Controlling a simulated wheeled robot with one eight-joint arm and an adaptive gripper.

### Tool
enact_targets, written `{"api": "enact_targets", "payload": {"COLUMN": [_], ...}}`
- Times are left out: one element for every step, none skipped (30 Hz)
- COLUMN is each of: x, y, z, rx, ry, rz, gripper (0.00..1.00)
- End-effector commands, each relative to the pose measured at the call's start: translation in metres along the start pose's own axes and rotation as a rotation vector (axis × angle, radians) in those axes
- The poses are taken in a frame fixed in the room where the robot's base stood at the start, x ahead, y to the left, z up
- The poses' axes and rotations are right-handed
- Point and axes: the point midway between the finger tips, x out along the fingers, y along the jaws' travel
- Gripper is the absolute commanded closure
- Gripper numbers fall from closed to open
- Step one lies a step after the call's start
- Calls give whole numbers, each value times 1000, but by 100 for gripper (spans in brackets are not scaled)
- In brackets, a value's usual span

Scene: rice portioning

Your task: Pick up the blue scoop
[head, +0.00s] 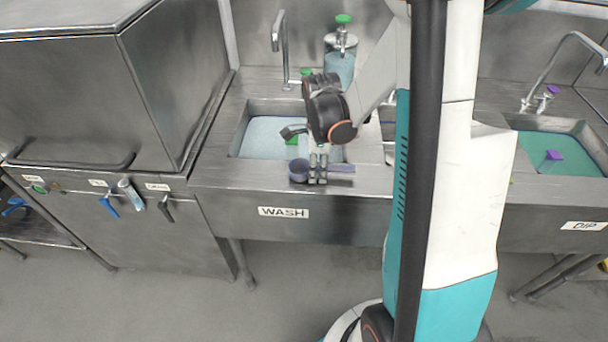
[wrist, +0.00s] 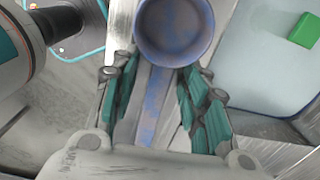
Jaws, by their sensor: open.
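The blue scoop (head: 298,171) rests on the front ledge of the wash sink, its round bowl at the left and its handle pointing right. In the wrist view the scoop's bowl (wrist: 178,28) is at the top and its scuffed blue handle runs down between my fingers. My gripper (head: 317,178) is low over the ledge, just right of the bowl. In the wrist view my gripper (wrist: 158,88) is open, with green-padded fingers on either side of the handle and visible gaps between. The far end of the handle is hidden by my gripper's palm in the wrist view.
The wash basin (head: 240,152) with pale water lies just behind the ledge. A green block (wrist: 304,30) is in it. A faucet (head: 282,50) and a green-topped dispenser (head: 340,62) stand behind. A steel machine (head: 70,90) is at left; the dip basin (head: 585,160) is at right.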

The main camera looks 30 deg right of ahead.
Motion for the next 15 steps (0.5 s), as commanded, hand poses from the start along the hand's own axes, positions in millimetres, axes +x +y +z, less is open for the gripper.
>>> {"api": "enact_targets", "payload": {"x": [3, 3, 2, 2, 2, 2, 2, 2, 2, 2, 2, 2, 2, 2, 2], "y": [0, 0, 0, 0, 0, 0, 0, 0, 0, 0, 0, 0, 0, 0, 0], "z": [0, 0, 0, 0, 0, 0, 0, 0, 0, 0, 0, 0, 0, 0, 0], "rx": [0, 0, 0, 0, 0, 0, 0, 0, 0, 0, 0, 0, 0, 0, 0], "ry": [0, 0, 0, 0, 0, 0, 0, 0, 0, 0, 0, 0, 0, 0, 0], "rz": [0, 0, 0, 0, 0, 0, 0, 0, 0, 0, 0, 0, 0, 0, 0], "gripper": [58, 58, 58, 58, 58, 58, 63, 70, 79, 86, 92, 100, 100, 100, 100]}}
